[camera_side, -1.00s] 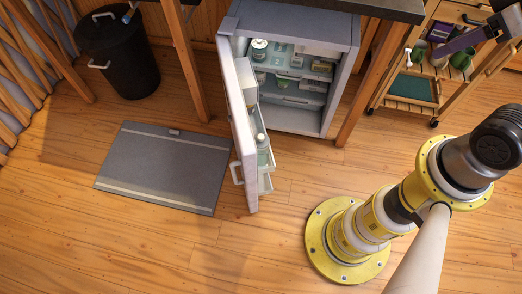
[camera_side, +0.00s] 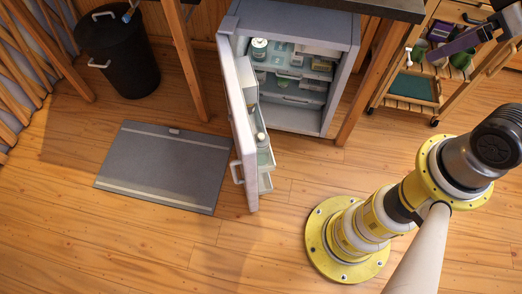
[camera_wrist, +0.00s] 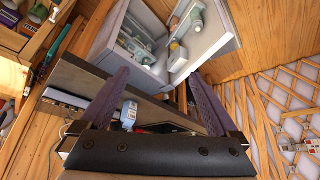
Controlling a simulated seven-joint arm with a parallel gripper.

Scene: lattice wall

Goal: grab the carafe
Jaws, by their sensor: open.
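The open fridge (camera_side: 342,62) stands under the counter, and its door (camera_side: 243,135) is swung out toward the viewer. A pale, white-topped jar (camera_side: 259,48) stands on its upper shelf. A pale bottle-like vessel (camera_side: 261,140) sits in the door rack. I cannot tell for sure which vessel is the carafe. In the wrist view, pale containers (camera_wrist: 192,18) show in an open white unit beyond my fingers. My gripper (camera_wrist: 158,75) is open with nothing between its fingers. In the side view only part of it shows, at the upper right, well away from the fridge.
A dark counter top (camera_side: 380,9) overhangs the fridge. A wooden cart (camera_side: 410,88) with small items stands at the right. A black bin (camera_side: 122,55) and a grey mat (camera_side: 165,165) are at the left.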

